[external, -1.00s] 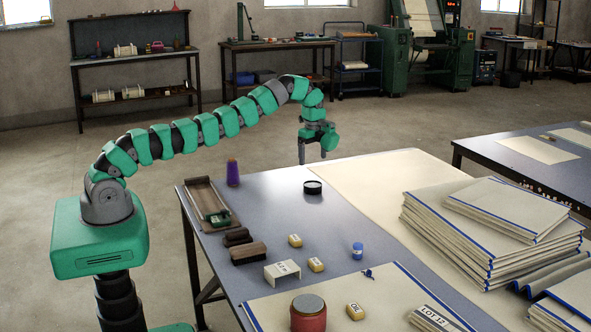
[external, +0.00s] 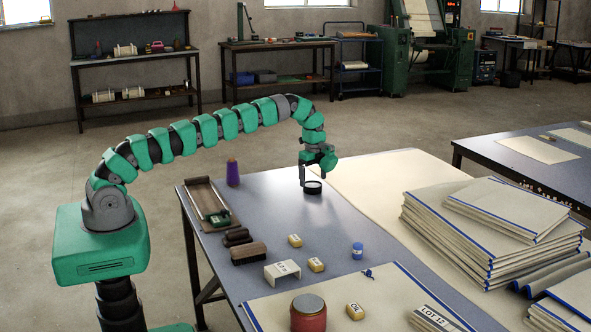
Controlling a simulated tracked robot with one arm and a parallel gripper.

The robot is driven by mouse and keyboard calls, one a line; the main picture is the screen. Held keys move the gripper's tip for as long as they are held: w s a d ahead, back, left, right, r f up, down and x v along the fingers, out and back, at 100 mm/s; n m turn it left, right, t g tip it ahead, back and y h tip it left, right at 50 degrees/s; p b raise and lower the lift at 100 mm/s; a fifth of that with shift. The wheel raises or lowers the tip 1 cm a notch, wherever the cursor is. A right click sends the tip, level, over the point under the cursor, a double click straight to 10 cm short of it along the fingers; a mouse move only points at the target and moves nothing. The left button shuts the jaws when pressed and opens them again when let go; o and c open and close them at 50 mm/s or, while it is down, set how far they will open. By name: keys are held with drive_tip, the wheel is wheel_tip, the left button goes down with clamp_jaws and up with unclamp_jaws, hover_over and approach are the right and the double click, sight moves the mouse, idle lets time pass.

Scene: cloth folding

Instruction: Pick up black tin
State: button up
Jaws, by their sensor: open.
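The black tin (external: 313,188) is a small round tin with a dark rim and a paler top, on the grey-blue table (external: 290,215) toward its far side. My gripper (external: 312,183) points down at the tin. Its fingers are open, and one finger shows at the tin's left side. The other finger is partly hidden or too small to place exactly. I cannot tell whether the fingers touch the tin, which sits flat on the table.
A purple thread cone (external: 233,172) and a wooden tray (external: 207,205) stand left of the tin. Dark brushes (external: 248,253), yellow blocks (external: 295,240) and a blue-capped jar (external: 357,251) lie nearer.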

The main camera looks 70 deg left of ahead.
wheel_tip(320, 180, down, 3)
drive_tip(key=c, duration=1.3)
drive_tip(key=shift+r, duration=0.15)
drive_tip(key=shift+r, duration=1.65)
drive_tip(key=shift+s+d+r+p, duration=0.25)
drive_tip(key=shift+s+d, duration=0.1)
drive_tip(key=shift+s, duration=2.3)
drive_tip(key=shift+s+d+r+p, duration=0.25)
drive_tip(key=shift+s+d, duration=0.15)
drive_tip(key=shift+s, duration=2.2)
drive_tip(key=shift+s+d+r+p, duration=0.25)
drive_tip(key=shift+s+d, duration=0.1)
drive_tip(key=shift+s, duration=2.3)
